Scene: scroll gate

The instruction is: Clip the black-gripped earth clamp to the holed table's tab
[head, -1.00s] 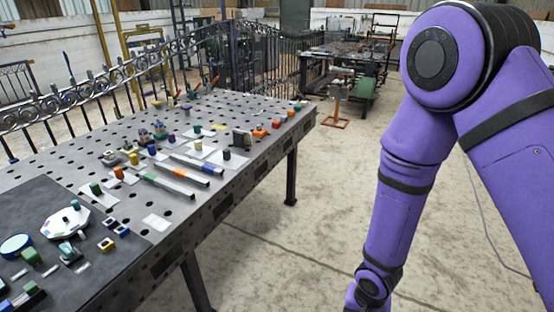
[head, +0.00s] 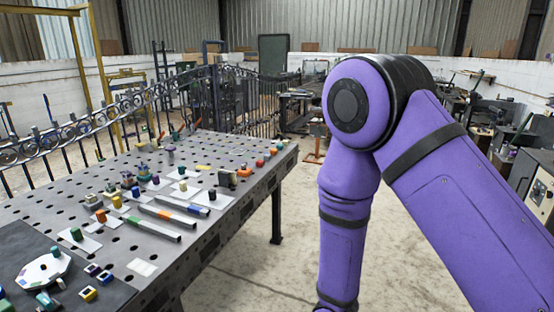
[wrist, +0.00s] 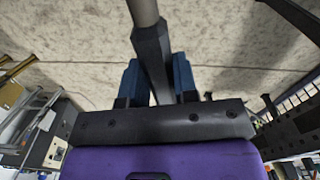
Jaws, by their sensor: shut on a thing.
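In the wrist view my gripper (wrist: 156,78) has its two blue fingers shut on the black grip of the earth clamp (wrist: 151,48). A grey rod-like part extends from the grip past the top edge of the picture, so the clamp's far end is hidden. Pale floor shows behind it. In the head view the holed table (head: 118,250) stands at the left, and my gripper is below the picture there. I cannot make out the table's tab in either view.
Small coloured parts and long bars (head: 152,223) cover much of the table top. An ornate iron fence (head: 110,118) runs behind it. Open concrete floor (head: 255,285) lies between the table and my arm. Cluttered benches (head: 500,140) stand at the far right.

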